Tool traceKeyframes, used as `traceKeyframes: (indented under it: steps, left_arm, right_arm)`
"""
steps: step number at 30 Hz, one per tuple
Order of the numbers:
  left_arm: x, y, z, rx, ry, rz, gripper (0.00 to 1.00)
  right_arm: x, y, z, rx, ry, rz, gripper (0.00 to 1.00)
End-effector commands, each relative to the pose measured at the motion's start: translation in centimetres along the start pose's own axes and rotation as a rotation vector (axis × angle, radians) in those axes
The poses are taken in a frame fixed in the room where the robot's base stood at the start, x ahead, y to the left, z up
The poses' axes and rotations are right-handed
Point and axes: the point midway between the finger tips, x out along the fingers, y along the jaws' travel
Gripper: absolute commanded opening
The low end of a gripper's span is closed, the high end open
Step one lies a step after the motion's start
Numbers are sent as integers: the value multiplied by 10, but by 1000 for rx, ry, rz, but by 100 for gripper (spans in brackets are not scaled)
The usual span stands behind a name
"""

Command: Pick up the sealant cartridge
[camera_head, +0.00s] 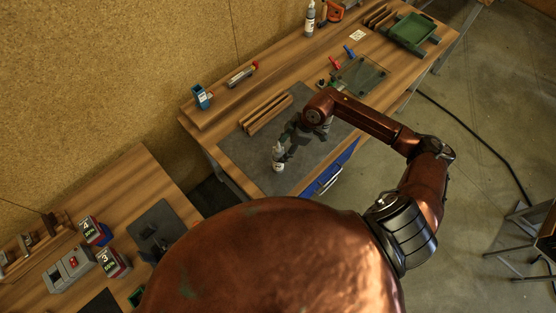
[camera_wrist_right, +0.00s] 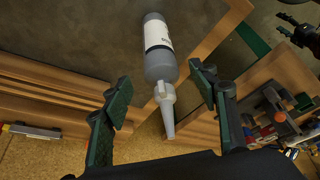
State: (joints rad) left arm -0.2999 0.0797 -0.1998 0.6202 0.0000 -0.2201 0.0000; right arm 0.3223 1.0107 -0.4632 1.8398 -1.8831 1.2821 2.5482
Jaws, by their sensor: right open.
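The sealant cartridge (camera_head: 278,158) is a grey-white tube with a pale label and a tapered nozzle. It stands on the dark mat, nozzle up, near the bench's front-left part. In the right wrist view the cartridge (camera_wrist_right: 158,48) shows its nozzle pointing toward my palm. My right gripper (camera_head: 290,133) is just above and right of it in the head view. In the wrist view the right gripper (camera_wrist_right: 161,86) is open, its green-padded fingers on either side of the nozzle, with gaps and no visible contact. My left gripper is not in view.
Wooden strips (camera_head: 266,113) lie beside the cartridge on the mat. A blue box (camera_head: 202,97) stands on the bench's left end. A glass pane (camera_head: 361,76) lies farther right, with red and blue clamps nearby. Another similar bottle (camera_head: 310,20) stands at the back.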

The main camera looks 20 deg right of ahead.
Motion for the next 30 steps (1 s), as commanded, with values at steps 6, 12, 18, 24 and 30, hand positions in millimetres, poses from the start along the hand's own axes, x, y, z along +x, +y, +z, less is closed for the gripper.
traceKeyframes:
  steps: [6, 12, 18, 24, 30]
  left_arm:
    - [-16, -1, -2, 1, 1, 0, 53]
    - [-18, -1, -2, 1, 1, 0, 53]
    - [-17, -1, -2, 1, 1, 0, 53]
    - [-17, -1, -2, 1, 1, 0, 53]
    - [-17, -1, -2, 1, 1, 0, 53]
  right_arm:
    - [29, -2, -3, 1, 2, -4, 54]
    - [48, -1, -1, -1, 1, -1, 54]
    - [49, -1, -1, -2, 1, -1, 54]
    - [49, -1, -1, -1, 2, -1, 42]
    - [49, -1, -1, -1, 2, -1, 28]
